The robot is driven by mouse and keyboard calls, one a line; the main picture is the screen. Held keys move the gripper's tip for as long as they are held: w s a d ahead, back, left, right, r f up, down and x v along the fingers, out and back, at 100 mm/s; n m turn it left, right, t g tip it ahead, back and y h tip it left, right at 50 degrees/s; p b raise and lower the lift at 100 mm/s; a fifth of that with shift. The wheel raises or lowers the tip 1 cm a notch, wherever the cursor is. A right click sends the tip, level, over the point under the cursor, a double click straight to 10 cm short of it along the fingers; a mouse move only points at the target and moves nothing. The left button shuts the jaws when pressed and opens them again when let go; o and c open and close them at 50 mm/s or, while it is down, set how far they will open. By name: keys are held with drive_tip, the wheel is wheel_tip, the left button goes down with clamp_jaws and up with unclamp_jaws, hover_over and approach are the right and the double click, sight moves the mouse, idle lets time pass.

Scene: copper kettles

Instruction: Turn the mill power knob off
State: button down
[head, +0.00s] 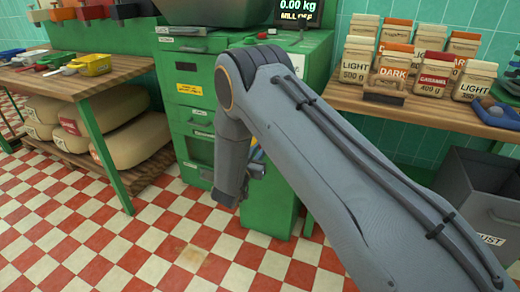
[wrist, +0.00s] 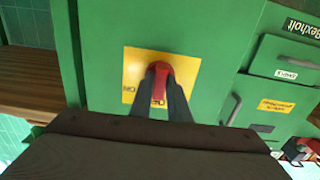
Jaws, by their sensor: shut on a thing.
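In the wrist view, the red knob (wrist: 160,68) sits on a yellow plate (wrist: 131,66) on the green mill cabinet (wrist: 110,25). My gripper (wrist: 160,82) has its two dark fingers on either side of the knob, shut on it. Lettering on the plate is partly covered by the fingers, so the knob's exact setting is hard to read. In the head view, my gripper (head: 256,168) is low at the front of the green cabinet, and my arm hides the knob.
A wooden bench (head: 95,78) with coloured scoops and sacks below stands at the left. A shelf (head: 415,108) with labelled coffee bags stands at the right, above a grey bin (head: 480,190). The checkered floor (head: 150,235) in front is clear.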

drive_tip(key=c, duration=1.7)
unclamp_jaws()
drive_tip(key=shift+p+v, duration=0.45)
drive_tip(key=shift+v, duration=3.45)
